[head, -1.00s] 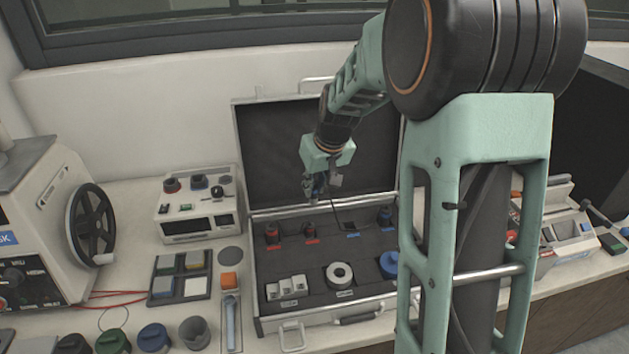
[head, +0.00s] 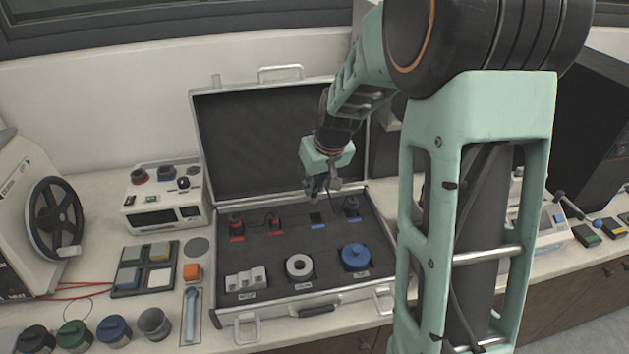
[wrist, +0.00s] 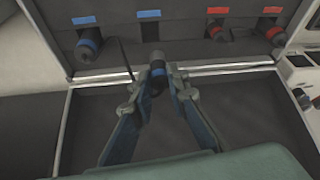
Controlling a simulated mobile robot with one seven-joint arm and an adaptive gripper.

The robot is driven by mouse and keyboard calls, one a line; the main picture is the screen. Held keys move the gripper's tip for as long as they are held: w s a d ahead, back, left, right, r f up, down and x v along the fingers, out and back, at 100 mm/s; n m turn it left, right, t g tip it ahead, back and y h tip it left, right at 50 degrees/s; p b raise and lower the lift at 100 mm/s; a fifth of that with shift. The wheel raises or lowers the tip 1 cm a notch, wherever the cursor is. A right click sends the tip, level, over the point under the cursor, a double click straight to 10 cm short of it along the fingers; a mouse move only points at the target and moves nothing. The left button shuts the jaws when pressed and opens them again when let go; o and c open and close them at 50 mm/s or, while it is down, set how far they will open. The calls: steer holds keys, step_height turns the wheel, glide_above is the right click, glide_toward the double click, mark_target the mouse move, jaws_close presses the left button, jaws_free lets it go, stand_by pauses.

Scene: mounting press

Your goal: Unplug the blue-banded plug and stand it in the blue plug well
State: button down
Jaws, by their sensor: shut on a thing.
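My gripper (head: 322,186) is shut on a dark plug with a blue band (wrist: 157,70), held between its fingertips in the wrist view. It hangs above the open case, by the empty dark well with a blue label (head: 316,219), which also shows in the wrist view (wrist: 148,38). The plug appears apart from the well; its exact height is hard to tell. Another blue-banded plug (head: 352,206) stands in the neighbouring blue-labelled well; it also shows in the wrist view (wrist: 88,44).
Two red-banded plugs (head: 236,221) (head: 275,222) stand in red-labelled wells. White blocks, a white ring (head: 299,267) and a blue round piece (head: 355,256) sit in the case front. The raised case lid (head: 275,140) stands close behind my gripper. A white instrument (head: 165,200) is left.

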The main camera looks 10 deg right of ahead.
steer(key=shift+s+d+f, duration=0.1)
steer(key=shift+d+f, duration=0.1)
steer(key=shift+d, duration=0.1)
steer(key=shift+f+b, duration=0.85)
steer(key=shift+f, duration=0.7)
steer(key=shift+f, duration=0.2)
steer(key=shift+f+b, duration=0.2)
steer(key=shift+b, duration=0.35)
steer(key=shift+f, duration=0.15)
steer(key=shift+f+b, duration=0.6)
steer(key=shift+b, duration=0.1)
steer(key=shift+f, duration=0.15)
steer(key=shift+f+b, duration=0.8)
steer(key=shift+b, duration=0.05)
